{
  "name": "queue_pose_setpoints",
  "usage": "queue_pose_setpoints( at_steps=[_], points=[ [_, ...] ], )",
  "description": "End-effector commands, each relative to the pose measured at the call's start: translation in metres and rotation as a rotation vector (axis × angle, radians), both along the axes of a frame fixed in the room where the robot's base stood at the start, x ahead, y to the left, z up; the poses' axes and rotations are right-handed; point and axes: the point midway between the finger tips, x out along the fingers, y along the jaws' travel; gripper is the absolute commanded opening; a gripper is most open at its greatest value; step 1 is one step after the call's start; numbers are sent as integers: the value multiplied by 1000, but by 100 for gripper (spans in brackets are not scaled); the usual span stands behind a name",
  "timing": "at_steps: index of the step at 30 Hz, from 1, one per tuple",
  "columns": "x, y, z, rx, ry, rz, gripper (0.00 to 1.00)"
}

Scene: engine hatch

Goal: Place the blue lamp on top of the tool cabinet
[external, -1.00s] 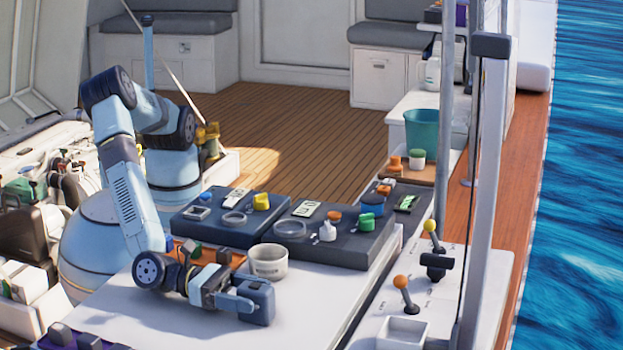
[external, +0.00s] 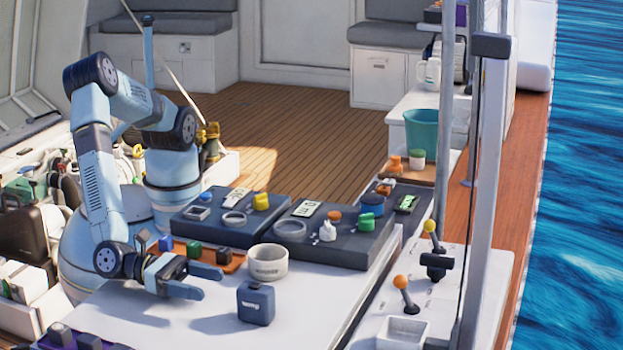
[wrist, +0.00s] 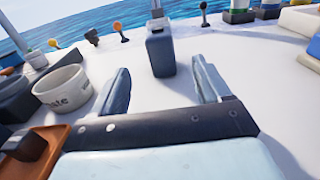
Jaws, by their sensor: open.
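The blue lamp appears to be the dark blue block with a handle-like top and white lettering (external: 256,305). It stands upright on the white tabletop (external: 330,290), right of my gripper (external: 212,282). My gripper is open and empty, low over the tabletop, with its fingers pointing towards the block and a gap between. In the wrist view the block (wrist: 160,55) stands ahead, between and beyond the two open fingertips (wrist: 161,72). I cannot tell for sure which thing is the tool cabinet.
A white lettered cup (external: 268,265) stands behind the block, near an orange tray (external: 228,266) holding small coloured blocks. Dark trays with small parts (external: 345,250) line the table's back. Levers with orange and yellow knobs (external: 401,283) are at the right.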

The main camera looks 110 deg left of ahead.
Motion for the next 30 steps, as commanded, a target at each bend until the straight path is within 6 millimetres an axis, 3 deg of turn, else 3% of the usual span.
queue_pose_setpoints(
  at_steps=[9,13,16,20,24,30],
  points=[
    [-18,0,0,1,0,0,77],
    [-12,7,3,-11,7,16,77],
    [3,27,15,-52,31,67,77],
    [35,79,40,-159,90,192,77],
    [65,151,69,-309,162,357,77],
    [87,252,105,-531,243,582,77]
  ],
)
